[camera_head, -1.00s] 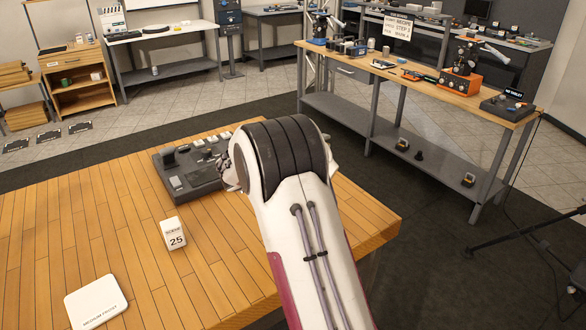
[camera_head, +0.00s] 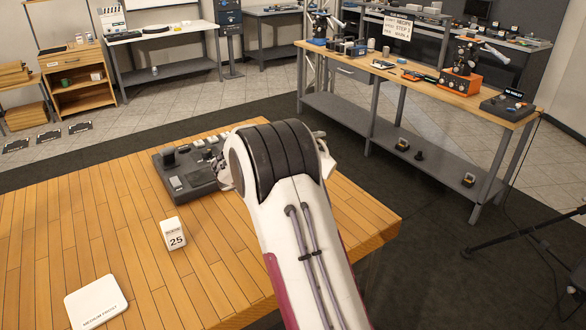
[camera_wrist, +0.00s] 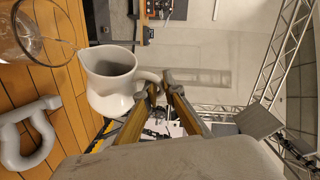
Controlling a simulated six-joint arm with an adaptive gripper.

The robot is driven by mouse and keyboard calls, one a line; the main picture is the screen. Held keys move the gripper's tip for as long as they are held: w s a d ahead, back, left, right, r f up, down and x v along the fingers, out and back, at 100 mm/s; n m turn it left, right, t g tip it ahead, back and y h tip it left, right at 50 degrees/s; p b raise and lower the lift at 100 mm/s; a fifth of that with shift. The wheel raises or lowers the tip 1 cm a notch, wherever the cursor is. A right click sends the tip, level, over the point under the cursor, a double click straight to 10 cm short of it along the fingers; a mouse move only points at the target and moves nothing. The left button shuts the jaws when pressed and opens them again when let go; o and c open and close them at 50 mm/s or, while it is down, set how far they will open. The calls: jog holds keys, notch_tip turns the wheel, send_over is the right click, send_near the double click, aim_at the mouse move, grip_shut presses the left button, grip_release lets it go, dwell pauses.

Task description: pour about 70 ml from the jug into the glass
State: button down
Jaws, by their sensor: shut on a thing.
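In the wrist view the white jug (camera_wrist: 113,92) hangs in front of my gripper (camera_wrist: 163,82), which is shut on its handle. The jug's open mouth and spout show, with the spout towards the glass; the view is rolled, so its exact tilt is hard to tell. The clear glass (camera_wrist: 38,38) is at the upper left of the wrist view, beside the spout and partly cut off. In the head view my arm hides the jug, the glass and the fingertips.
A grey curved object (camera_wrist: 28,135) lies left in the wrist view. The table's left part is mostly clear.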

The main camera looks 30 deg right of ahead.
aim_at(328, 152)
jog(key=shift+s, duration=0.1)
jog(key=shift+s+d, duration=0.2)
jog(key=shift+s, duration=0.1)
jog(key=shift+s+d+f+m+y, duration=0.15)
jog(key=shift+s+f+m+y, duration=0.15)
jog(key=shift+m, duration=0.3)
jog(key=shift+s+d+f+m+y, duration=0.2)
jog(key=shift+s+f+m+y, duration=0.15)
jog(key=shift+s+m, duration=0.25)
jog(key=shift+s+d+f+m+t, duration=0.15)
jog(key=shift+s+f+m+t, duration=0.15)
jog(key=shift+f+m, duration=0.25)
jog(key=shift+f, duration=0.1)
jog(key=shift+s+d+f+m+t+y, duration=0.2)
jog(key=shift+s+f+m+t+y, duration=0.1)
jog(key=shift+s+f+m+y, duration=0.25)
jog(key=shift+s+d+r+m, duration=0.1)
jog(key=shift+s+d+m, duration=0.25)
jog(key=shift+m, duration=0.35)
jog(key=shift+a, duration=0.1)
